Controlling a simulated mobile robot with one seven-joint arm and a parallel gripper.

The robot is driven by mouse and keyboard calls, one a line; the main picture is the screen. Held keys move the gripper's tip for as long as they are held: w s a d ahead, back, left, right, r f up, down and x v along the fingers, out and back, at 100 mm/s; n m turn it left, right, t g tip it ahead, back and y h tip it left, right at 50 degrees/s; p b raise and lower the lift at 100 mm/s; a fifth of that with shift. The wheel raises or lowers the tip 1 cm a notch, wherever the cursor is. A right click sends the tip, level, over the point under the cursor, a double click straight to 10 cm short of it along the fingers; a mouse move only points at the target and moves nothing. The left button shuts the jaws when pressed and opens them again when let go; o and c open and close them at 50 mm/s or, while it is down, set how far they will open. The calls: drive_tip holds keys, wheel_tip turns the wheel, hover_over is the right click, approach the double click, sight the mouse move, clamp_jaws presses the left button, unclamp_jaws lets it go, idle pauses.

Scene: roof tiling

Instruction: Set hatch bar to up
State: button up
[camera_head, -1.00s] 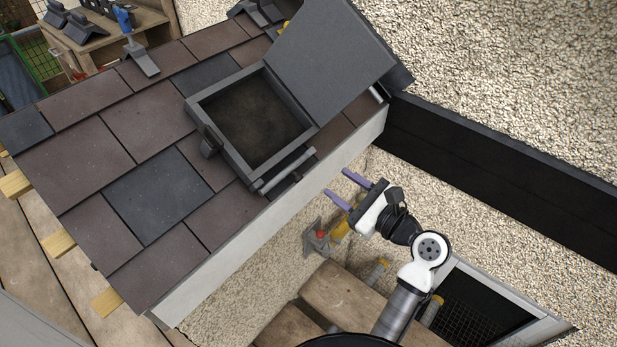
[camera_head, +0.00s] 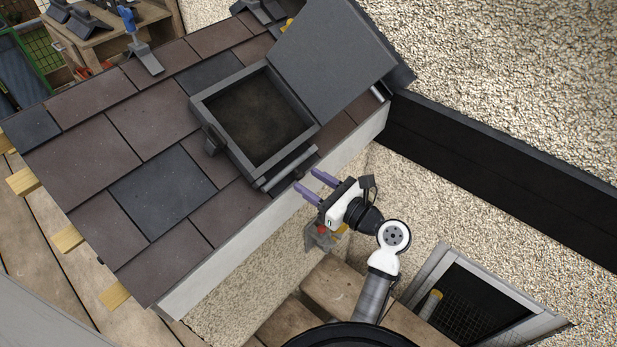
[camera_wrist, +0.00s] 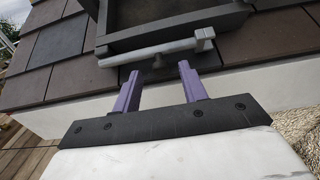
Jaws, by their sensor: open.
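The roof hatch has a dark square frame (camera_head: 209,106) set in the tiles, with its grey lid (camera_head: 330,55) standing open to the upper right. The hatch bar (camera_head: 290,167) is a grey rod along the frame's lower right side, close to the roof edge. It also shows in the wrist view (camera_wrist: 155,51), lying across in front of the frame with a square block at its right end. My gripper (camera_head: 311,183) is open and empty. Its two purple fingers point toward the bar from just off the roof edge. In the wrist view the fingertips (camera_wrist: 158,72) appear just below the bar, apparently apart from it.
Brown and dark tiles (camera_head: 162,188) cover the sloping roof, edged by a pale fascia (camera_head: 225,255). A dark beam (camera_head: 500,175) runs along the pebbled wall at right.

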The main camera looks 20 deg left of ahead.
drive_tip(key=shift+x, duration=0.8)
clamp_jaws()
